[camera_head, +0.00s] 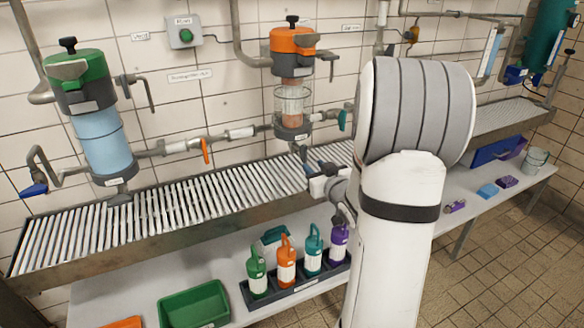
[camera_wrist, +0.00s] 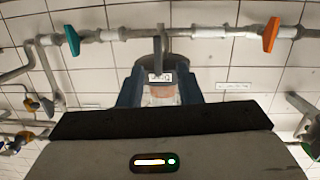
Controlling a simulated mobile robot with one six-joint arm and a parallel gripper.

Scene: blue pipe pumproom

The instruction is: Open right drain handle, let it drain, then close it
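The right vessel (camera_head: 293,92), with an orange top and clear body, is on the wall in the head view. Its drain outlet (camera_head: 298,150) hangs over the slatted trough. My gripper (camera_head: 318,168) is just below and right of it. In the wrist view, which looks upside down, my gripper (camera_wrist: 160,88) has its blue-grey fingers apart. A grey fitting with a small label (camera_wrist: 161,77) shows between them; I cannot tell whether they touch it. The drain handle itself is not clearly visible. A teal handle (camera_head: 342,120) and an orange handle (camera_head: 205,151) are on the pipe.
The slatted trough (camera_head: 170,210) runs along the wall. The green-topped vessel (camera_head: 100,130) is at left, with a blue handle (camera_head: 34,189) beside it. Several bottles stand in a dark rack (camera_head: 290,290) on the lower shelf, near a green bin (camera_head: 195,305).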

